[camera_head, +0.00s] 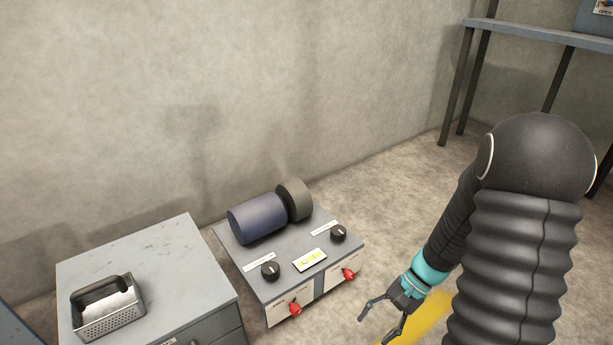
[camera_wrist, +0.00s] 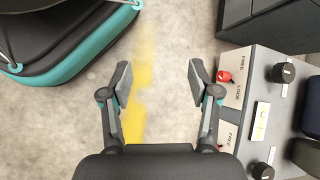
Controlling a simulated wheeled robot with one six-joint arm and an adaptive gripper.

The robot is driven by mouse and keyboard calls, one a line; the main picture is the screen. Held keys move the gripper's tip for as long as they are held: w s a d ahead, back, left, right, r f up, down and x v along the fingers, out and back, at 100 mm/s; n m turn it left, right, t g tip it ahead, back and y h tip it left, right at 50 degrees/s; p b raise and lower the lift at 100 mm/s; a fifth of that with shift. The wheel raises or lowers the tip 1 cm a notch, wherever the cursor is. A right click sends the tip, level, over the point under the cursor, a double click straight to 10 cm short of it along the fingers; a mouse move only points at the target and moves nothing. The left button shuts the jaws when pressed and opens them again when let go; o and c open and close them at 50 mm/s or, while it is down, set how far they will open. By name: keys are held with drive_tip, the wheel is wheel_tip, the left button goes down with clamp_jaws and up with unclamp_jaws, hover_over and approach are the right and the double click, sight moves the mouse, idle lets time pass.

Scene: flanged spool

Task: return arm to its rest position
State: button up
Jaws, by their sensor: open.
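My gripper (camera_head: 382,316) hangs at the lower right of the head view, in front of and to the right of a grey control box. In the wrist view my gripper (camera_wrist: 160,82) is open, with nothing between its fingers but bare floor. The flanged spool (camera_head: 270,211) appears as a dark blue cylinder and a dark grey-green one lying on top of the control box (camera_head: 240,247). It is apart from my gripper. In the wrist view only part of the spool (camera_wrist: 313,105) shows at the right edge.
A grey cabinet (camera_head: 190,245) with a metal grater-like object (camera_head: 108,308) stands left. A shelf table (camera_head: 540,33) stands at the back right. Yellow floor marking (camera_wrist: 140,75) lies below my gripper.

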drive_tip(key=s+r+n+t+h+p, duration=0.2)
drive_tip(key=s+r+t, duration=0.1)
drive_tip(key=r, duration=0.7)
drive_tip(key=s+r+n+t+h+p, duration=0.2)
drive_tip(key=s+r+n+t, duration=0.1)
drive_tip(key=r, duration=0.8)
drive_tip(key=s+r+n+t+h+p, duration=0.2)
drive_tip(key=s+r+t+h, duration=0.1)
drive_tip(key=r, duration=0.8)
drive_tip(key=shift+s+a+r+n, duration=0.15)
drive_tip(key=shift+a+r+n, duration=0.05)
drive_tip(key=shift+n, duration=0.1)
